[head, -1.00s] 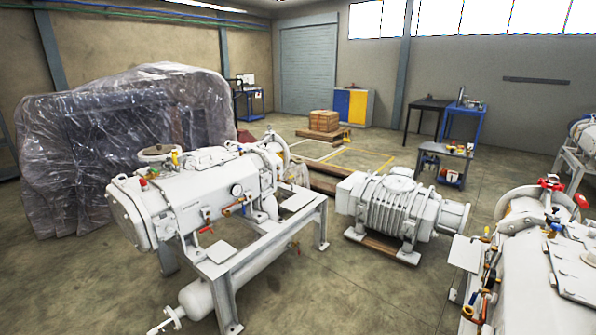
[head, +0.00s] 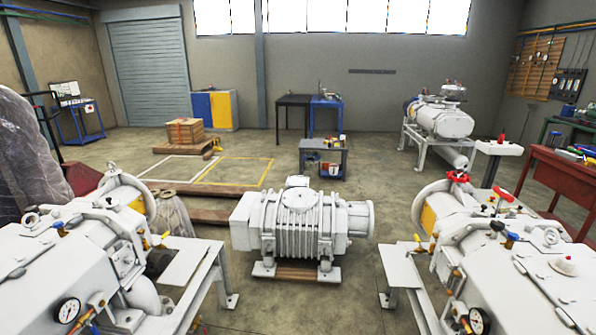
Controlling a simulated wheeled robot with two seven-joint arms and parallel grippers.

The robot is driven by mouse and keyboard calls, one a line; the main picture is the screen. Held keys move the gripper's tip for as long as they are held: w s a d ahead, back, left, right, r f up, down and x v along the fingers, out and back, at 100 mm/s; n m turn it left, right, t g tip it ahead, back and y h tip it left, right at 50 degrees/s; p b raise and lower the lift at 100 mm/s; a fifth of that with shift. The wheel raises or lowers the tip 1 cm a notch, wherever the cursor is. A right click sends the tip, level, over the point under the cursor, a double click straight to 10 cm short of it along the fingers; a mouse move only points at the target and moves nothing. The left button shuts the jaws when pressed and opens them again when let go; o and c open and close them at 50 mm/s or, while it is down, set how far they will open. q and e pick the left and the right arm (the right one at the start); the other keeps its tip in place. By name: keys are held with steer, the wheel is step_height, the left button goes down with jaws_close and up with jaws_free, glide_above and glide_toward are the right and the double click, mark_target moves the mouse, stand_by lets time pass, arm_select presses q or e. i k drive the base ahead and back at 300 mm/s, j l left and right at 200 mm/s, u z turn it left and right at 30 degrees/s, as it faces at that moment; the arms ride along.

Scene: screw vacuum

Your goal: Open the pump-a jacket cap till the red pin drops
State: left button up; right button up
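A white pump (head: 70,255) on a steel frame fills the lower left of the head view, with a pressure gauge (head: 67,310) on its side. A second white pump (head: 490,265) on a frame fills the lower right, with red valve handles (head: 459,177) on top and a gauge (head: 478,320). I cannot tell which one is pump-a. A small red-tipped white fitting (head: 565,262) sits on the right pump's top; I cannot tell whether it is the jacket cap or red pin. Neither of my grippers is in view.
A ribbed white blower (head: 297,228) stands on a wooden skid between the pumps. Behind it are a grey cart (head: 324,165) and a pallet with a box (head: 185,131). Another pump (head: 440,122) stands at back right, near a red workbench (head: 558,180). Floor beyond the blower is partly clear.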

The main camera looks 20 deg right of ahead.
mark_target(565, 263)
steer(key=i+z, duration=0.35)
steer(key=i, duration=1.25)
